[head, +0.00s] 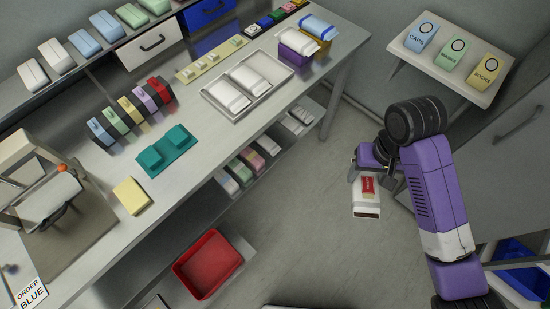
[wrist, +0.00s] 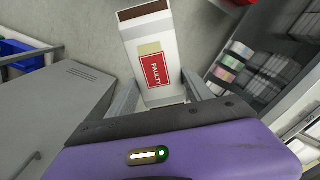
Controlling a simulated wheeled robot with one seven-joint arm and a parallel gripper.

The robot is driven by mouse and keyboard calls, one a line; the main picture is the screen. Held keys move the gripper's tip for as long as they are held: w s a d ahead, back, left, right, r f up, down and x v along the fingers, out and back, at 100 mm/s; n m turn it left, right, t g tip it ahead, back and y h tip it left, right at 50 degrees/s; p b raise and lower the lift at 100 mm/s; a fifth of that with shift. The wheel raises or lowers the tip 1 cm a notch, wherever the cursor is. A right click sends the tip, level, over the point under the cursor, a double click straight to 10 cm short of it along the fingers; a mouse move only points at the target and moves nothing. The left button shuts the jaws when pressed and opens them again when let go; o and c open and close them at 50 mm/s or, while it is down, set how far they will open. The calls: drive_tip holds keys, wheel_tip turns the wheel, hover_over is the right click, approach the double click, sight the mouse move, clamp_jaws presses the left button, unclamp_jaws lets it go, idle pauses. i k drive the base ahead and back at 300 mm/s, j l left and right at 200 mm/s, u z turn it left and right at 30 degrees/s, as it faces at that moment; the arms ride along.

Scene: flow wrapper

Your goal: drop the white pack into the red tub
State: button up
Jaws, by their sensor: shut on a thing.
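The white pack (head: 366,199) has a red label and a dark end strip. In the wrist view the white pack (wrist: 151,50) shows its red label reading FAULTY. My gripper (head: 368,172) is shut on it and holds it in the air over the open floor, right of the bench. In the wrist view my gripper (wrist: 160,100) has a finger on either side of the pack's near end. The red tub (head: 208,264) sits low, below the bench's front edge, at the lower middle of the head view. It looks empty. It is well left of and apart from the pack.
The long steel bench (head: 222,130) lies between the upper left and the tub, with a tray (head: 262,99) of white packs on top. A shelf under it holds several coloured packs (head: 240,170). A blue bin (head: 520,262) stands lower right. Grey floor (head: 300,235) between is clear.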

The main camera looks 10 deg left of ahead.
sight(215, 262)
drive_tip(key=k+l+u, duration=0.3)
drive_tip(key=k, duration=0.2)
drive_tip(key=k+u, duration=0.3)
drive_tip(key=k, duration=0.15)
drive_tip(key=u, duration=0.65)
